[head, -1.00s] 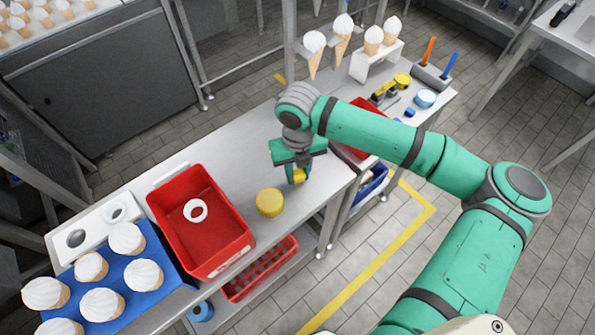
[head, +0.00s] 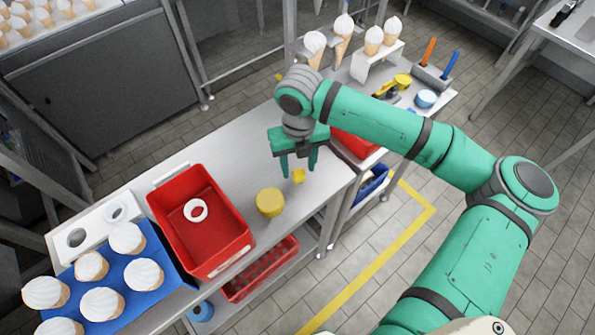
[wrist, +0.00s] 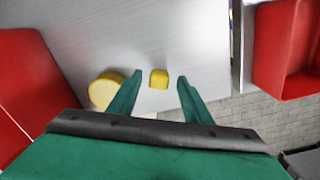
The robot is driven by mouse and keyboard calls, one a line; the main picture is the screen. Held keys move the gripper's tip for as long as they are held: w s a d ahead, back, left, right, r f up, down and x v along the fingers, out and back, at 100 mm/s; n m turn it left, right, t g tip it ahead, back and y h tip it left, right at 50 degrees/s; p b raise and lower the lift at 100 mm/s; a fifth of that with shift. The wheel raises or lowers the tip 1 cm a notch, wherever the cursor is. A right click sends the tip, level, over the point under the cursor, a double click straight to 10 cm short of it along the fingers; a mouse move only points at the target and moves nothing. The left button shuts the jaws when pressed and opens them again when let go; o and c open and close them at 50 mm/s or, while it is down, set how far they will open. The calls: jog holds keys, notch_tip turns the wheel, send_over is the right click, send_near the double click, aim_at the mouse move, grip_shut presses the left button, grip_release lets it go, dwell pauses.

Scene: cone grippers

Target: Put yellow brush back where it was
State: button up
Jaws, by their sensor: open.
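No yellow item in view can be clearly made out as a brush. A small yellow block (head: 298,176) rests on the grey table below my gripper (head: 299,172); it also shows in the wrist view (wrist: 158,79). My gripper is open, with its two green fingers spread and nothing held. In the wrist view the block lies between and beyond the fingertips (wrist: 156,82), apart from both. In the head view, a holder (head: 431,78) at the far right of the counter carries an orange-handled tool (head: 429,50) and a blue-handled tool (head: 449,65).
A yellow round tub (head: 270,202) stands close to the left of the block. A red bin (head: 235,256) with a white ring stands further left. The table (head: 250,150) behind the gripper is clear. A red tray (wrist: 288,50) lies right of the table, across a gap.

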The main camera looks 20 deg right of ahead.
aim_at(298, 170)
notch_tip(298, 170, up, 8)
jog(key=shift+r, duration=0.2)
dwell(0.4)
